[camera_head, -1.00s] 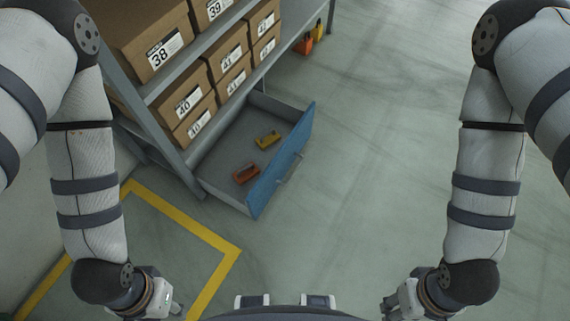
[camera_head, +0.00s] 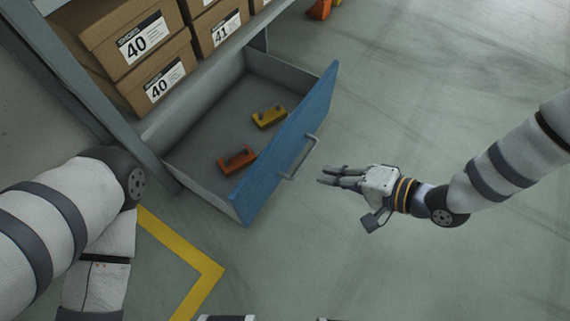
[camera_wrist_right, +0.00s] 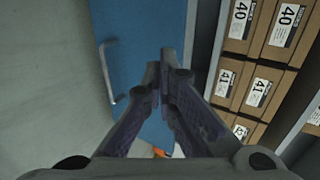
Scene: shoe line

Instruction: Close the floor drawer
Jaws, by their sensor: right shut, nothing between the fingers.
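The floor drawer stands pulled out from under the shelf, its blue front (camera_head: 290,140) facing right in the head view. A grey bar handle (camera_head: 301,160) is on that front. In the right wrist view the blue front (camera_wrist_right: 145,25) and its handle (camera_wrist_right: 107,72) also show. My right gripper (camera_head: 322,176) is shut and empty, just right of the drawer front in the head view, apart from it as far as I can tell. It also shows in the right wrist view (camera_wrist_right: 165,62). My left arm is at the left; its gripper is out of view.
An orange item (camera_head: 237,160) and a yellow item (camera_head: 269,117) lie inside the drawer. Shoe boxes (camera_head: 158,82) sit on the shelf above. A yellow floor line (camera_head: 185,245) runs in front. The floor to the right is free.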

